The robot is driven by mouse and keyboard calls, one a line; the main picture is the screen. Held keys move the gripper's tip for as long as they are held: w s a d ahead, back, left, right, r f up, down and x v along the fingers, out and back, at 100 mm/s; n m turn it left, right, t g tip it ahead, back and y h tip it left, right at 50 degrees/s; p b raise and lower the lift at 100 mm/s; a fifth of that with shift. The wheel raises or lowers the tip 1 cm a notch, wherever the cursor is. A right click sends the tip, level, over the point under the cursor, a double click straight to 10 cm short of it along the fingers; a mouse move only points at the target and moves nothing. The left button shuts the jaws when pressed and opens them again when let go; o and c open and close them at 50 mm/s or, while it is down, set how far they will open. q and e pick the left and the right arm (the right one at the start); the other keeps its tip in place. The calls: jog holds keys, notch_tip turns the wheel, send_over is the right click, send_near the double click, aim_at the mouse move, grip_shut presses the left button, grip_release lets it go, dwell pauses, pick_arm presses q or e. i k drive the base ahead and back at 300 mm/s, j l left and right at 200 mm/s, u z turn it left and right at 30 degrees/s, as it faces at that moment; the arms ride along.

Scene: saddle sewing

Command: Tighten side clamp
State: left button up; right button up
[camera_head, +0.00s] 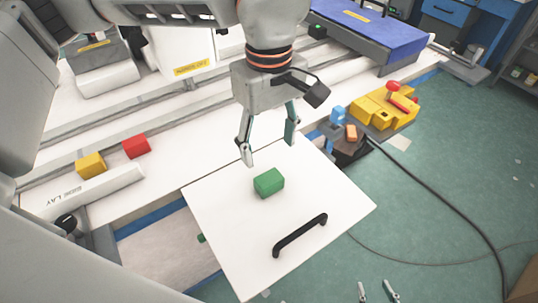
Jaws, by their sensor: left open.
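I cannot make out for certain which part is the side clamp. A yellow fixture (369,111) with red parts (403,103) on it stands at the right edge of the bench. My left gripper (268,152) comes down from the top, open and empty, above the back part of a white panel (225,225). A green block (269,183) lies on that panel, just in front of the fingers and apart from them. Two fingertips at the bottom edge appear to be my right gripper (376,291); they are apart with floor showing between them, and the rest is out of frame.
The panel has a black handle (300,236). Yellow (91,165) and red (136,146) blocks lie on the left. Blue (338,114) and orange (351,132) blocks are near the fixture. A black cable (450,193) crosses the open green floor (460,140).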

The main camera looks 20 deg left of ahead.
aim_at(68, 222)
jog(key=k+j, duration=0.2)
jog(key=k, duration=0.3)
jog(key=k+j, duration=0.2)
jog(key=k, duration=0.25)
jog(key=k+j, duration=0.2)
jog(key=k, duration=0.3)
